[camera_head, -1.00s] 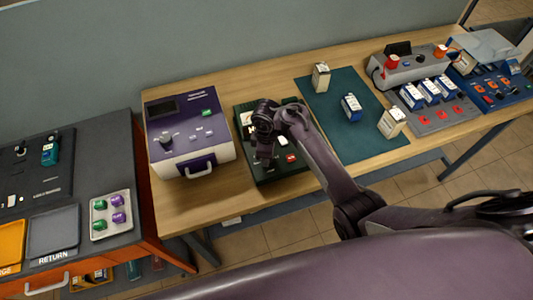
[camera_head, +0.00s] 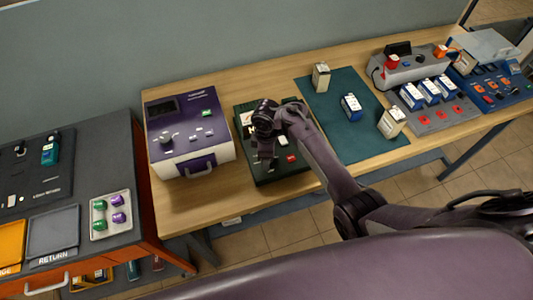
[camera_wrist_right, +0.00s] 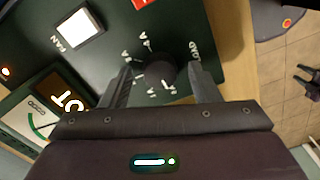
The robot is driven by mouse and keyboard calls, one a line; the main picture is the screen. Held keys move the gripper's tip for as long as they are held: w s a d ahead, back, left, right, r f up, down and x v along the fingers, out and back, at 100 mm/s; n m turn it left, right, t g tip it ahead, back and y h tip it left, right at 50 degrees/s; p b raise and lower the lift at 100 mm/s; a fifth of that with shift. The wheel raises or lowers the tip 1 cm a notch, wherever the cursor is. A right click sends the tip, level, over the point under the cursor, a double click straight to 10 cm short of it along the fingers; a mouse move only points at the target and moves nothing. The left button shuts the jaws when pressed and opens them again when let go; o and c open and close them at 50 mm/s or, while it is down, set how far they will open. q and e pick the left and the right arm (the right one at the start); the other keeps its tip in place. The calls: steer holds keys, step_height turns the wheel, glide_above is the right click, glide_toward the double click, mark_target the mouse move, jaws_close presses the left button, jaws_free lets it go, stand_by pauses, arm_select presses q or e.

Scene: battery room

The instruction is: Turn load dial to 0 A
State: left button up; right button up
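The load dial (camera_wrist_right: 160,70) is a round black knob on a dark green panel, ringed by small white marks ending in "A" and a "LOAD" label; its pointer setting is unclear. In the right wrist view my right gripper (camera_wrist_right: 160,78) is open, one finger on each side of the dial, with gaps showing between knob and fingers. In the head view my right gripper (camera_head: 265,160) is over the dark green tester (camera_head: 291,172) and hides the dial. My left gripper is not in view.
The tester also has a white "FAN" switch (camera_wrist_right: 78,28), a gauge (camera_wrist_right: 38,118) and a red part (camera_wrist_right: 143,2). A purple-and-white unit (camera_head: 190,130) stands to its left, a green mat (camera_head: 330,110) with battery blocks to its right. Bare wood (camera_head: 215,195) shows in front.

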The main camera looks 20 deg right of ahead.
step_height(320, 180, up, 7)
steer(key=shift+a+f, duration=0.1)
steer(key=shift+f, duration=0.1)
steer(key=shift+r, duration=0.6)
